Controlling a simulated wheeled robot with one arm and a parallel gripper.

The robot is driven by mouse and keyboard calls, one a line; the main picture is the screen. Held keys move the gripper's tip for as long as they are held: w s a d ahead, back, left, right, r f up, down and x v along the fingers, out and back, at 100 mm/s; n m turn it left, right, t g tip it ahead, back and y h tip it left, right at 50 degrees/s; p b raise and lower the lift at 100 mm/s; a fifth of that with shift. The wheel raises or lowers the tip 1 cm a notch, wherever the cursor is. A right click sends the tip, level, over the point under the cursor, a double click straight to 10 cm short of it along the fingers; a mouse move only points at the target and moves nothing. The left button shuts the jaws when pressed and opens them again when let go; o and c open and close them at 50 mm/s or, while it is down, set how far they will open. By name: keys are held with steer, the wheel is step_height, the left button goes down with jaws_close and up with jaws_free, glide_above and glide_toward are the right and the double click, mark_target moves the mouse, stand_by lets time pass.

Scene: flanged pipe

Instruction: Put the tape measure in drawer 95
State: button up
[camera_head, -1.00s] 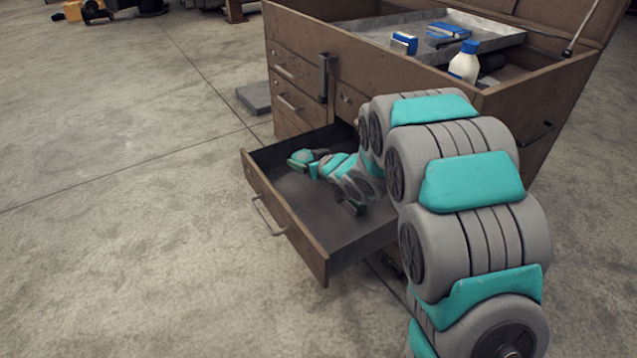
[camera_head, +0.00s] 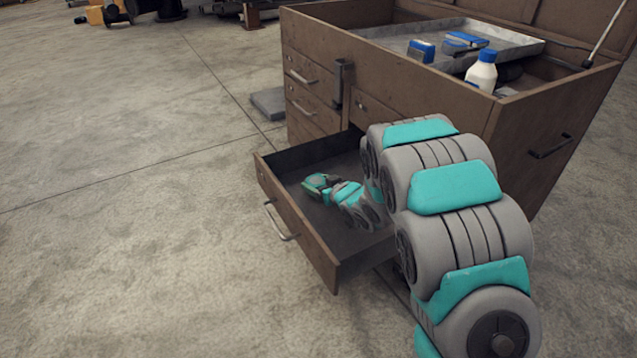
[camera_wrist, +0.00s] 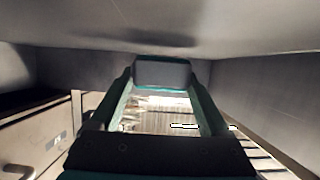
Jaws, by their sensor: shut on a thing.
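My gripper (camera_head: 318,186) is inside the pulled-out drawer (camera_head: 318,243), low over its grey floor. In the wrist view its teal-edged fingers frame a dark grey rounded block (camera_wrist: 162,72) at the tips. My gripper is shut on this small dark thing, which appears to be the tape measure; it is mostly hidden and its details are not clear. The drawer is open at the front of the brown cabinet, and no number on it is legible. My arm reaches in over the drawer's right side.
The brown cabinet (camera_head: 420,92) has shut drawers (camera_head: 312,82) at left and an open top. A metal tray (camera_head: 520,45) with blue items and a white bottle (camera_head: 481,72) with a blue cap are in the top. A grey slab (camera_head: 268,104) lies beside it. Floor at left is clear.

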steer(key=shift+f, duration=0.35)
steer(key=o, duration=1.5)
steer(key=shift+r, duration=0.45)
steer(key=v, duration=1.2)
steer(key=shift+r+p, duration=0.1)
steer(key=shift+p, duration=0.25)
